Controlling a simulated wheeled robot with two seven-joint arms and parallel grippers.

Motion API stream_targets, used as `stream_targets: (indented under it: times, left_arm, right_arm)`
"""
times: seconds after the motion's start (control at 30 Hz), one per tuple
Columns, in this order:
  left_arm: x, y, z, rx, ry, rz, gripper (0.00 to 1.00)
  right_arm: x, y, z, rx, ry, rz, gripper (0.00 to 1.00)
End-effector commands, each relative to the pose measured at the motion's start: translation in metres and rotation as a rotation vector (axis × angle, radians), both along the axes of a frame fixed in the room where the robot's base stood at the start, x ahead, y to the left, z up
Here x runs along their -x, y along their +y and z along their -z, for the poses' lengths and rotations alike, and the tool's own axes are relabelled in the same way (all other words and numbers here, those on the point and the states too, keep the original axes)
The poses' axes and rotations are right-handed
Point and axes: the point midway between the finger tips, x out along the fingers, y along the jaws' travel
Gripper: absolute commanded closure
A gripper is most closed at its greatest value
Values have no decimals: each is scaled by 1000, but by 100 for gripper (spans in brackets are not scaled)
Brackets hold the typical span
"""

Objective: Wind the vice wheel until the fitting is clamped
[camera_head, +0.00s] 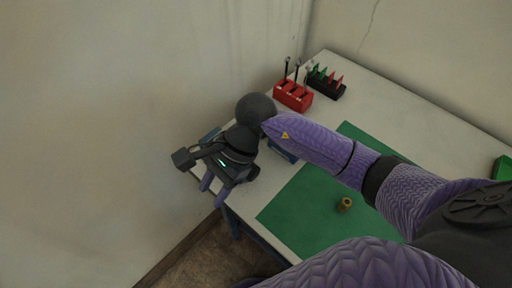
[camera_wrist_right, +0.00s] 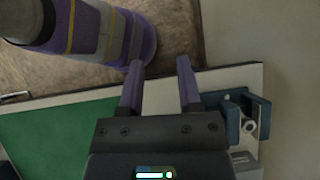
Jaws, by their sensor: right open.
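My right gripper (camera_head: 213,190) hangs past the left end of the table, with its two purple fingers apart and nothing between them. It also shows open in the right wrist view (camera_wrist_right: 159,64), over the table edge and the floor. The blue vice (camera_head: 284,151) is at the table's left end, mostly hidden behind my right arm and wrist. In the right wrist view the vice (camera_wrist_right: 259,108) shows just right of the fingers, apart from them. I cannot make out its wheel. A small brass fitting (camera_head: 345,204) sits on the green mat, away from the vice. My left gripper is out of view.
The green mat (camera_head: 290,215) covers the front of the white table (camera_head: 375,95). A red holder (camera_head: 293,97) and a black rack (camera_head: 326,84) with green and red pieces stand at the back. A green object (camera_head: 503,168) lies at the right edge. The wall is close on the left.

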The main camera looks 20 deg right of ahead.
Motion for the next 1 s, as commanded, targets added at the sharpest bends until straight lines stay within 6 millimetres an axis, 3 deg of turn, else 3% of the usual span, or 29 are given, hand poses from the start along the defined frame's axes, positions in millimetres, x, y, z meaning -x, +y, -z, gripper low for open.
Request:
stream_targets:
  times: [0.03,0.1,0.23,0.63,0.8,1.0]
  left_arm:
    - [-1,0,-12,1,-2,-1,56]
    - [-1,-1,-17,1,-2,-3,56]
    - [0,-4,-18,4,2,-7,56]
    - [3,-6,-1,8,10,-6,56]
    - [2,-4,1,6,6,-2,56]
    - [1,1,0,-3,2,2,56]
  right_arm:
    - [-12,-25,-11,191,-69,-38,56]
    - [-26,-58,-16,419,-131,-56,56]
    - [-38,-90,-21,615,-183,-48,56]
    - [-38,-91,65,623,-181,-51,56]
    - [-38,-90,78,622,-184,-52,56]
    - [-38,-90,78,621,-185,-52,56]
